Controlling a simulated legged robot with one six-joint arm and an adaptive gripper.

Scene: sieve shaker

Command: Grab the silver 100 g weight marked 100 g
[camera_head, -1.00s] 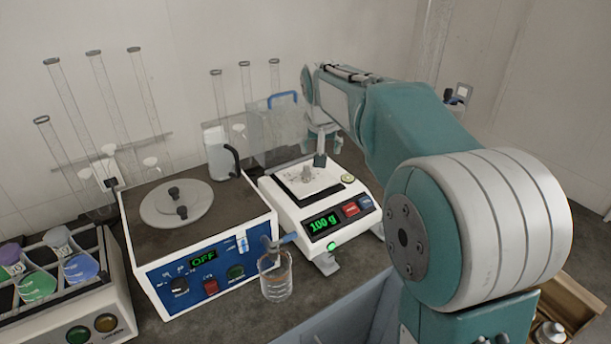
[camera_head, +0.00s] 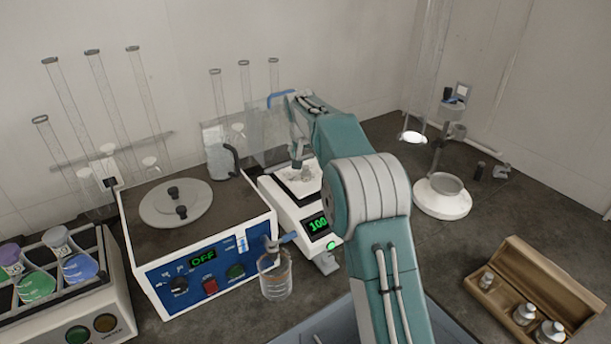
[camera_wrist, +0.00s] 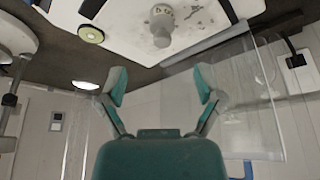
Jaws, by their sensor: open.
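A small silver weight (camera_head: 306,174) stands upright on the pan of the white balance (camera_head: 285,205), whose partly covered green display reads 100. The weight also shows in the wrist view (camera_wrist: 161,27), top centre, with its knob towards me; I cannot read any marking on it. My gripper (camera_wrist: 160,84) is open and empty, its two teal fingers spread in the wrist view. The weight lies beyond the fingertips, apart from them and not between them. In the head view my gripper (camera_head: 297,160) is by the weight, largely hidden behind my arm.
An open wooden box (camera_head: 570,280) with several silver weights (camera_head: 524,314) lies at the right. A clear shield (camera_wrist: 240,95) stands beside the balance. A blue-fronted device (camera_head: 205,265), a glass beaker (camera_head: 275,275) and tall glass tubes (camera_head: 58,95) are left. A white stand (camera_head: 441,198) is at right.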

